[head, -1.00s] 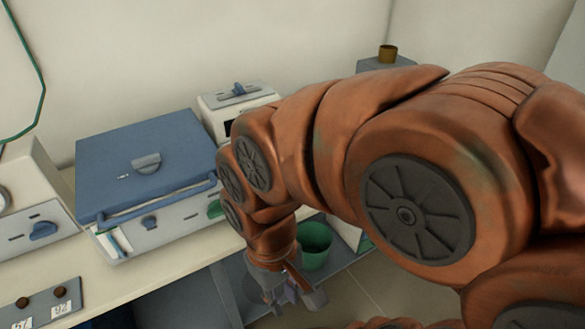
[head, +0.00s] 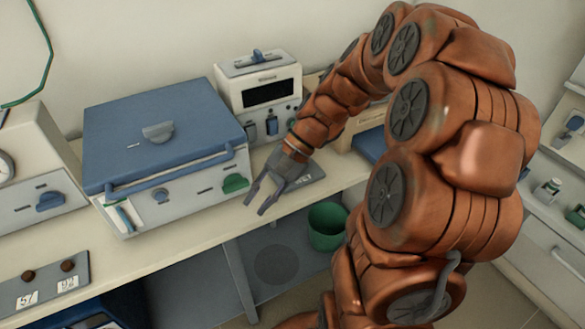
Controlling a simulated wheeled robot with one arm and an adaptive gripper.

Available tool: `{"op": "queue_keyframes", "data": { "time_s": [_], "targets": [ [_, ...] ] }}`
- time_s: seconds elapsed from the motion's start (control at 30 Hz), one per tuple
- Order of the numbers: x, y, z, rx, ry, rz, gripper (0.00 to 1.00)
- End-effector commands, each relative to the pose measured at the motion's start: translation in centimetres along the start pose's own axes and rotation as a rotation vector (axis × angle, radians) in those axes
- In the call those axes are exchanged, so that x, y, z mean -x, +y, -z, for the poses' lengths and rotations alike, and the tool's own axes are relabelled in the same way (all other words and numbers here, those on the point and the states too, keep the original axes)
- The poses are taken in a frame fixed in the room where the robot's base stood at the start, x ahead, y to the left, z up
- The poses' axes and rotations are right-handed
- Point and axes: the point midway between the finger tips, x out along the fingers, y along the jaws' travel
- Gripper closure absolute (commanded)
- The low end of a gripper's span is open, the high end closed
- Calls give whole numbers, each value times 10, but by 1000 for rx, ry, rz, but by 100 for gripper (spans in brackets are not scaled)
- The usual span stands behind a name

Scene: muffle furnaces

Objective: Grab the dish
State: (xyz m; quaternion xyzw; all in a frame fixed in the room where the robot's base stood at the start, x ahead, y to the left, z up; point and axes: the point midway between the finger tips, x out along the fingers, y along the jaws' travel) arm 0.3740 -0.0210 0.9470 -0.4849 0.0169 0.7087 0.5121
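No thing in view is clearly the dish. Two small brown round pieces (head: 28,275) and (head: 67,265) sit on a grey plate (head: 50,281) at the lower left, beside labels 57 and 92; they are too small to identify. My gripper (head: 257,203) is open, its two fingers apart with nothing visible between them. It hangs near the bench's front edge, in front of a second grey plate (head: 316,171) with a label. The gripper and wrist hide part of that plate.
A blue-lidded furnace (head: 160,130) stands left of my gripper. A white instrument (head: 259,86) with a dark display stands behind it. A green bin (head: 327,227) is below the bench (head: 150,240). My arm hides much of the right side.

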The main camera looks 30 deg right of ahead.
Motion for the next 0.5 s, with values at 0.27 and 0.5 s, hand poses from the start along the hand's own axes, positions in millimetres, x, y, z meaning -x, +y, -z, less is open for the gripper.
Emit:
{"op": "queue_keyframes", "data": {
  "time_s": [0.27,0.5],
  "targets": [
    [41,16,101,-271,-15,338,77],
    [85,56,175,-461,-6,598,77]
  ]
}}
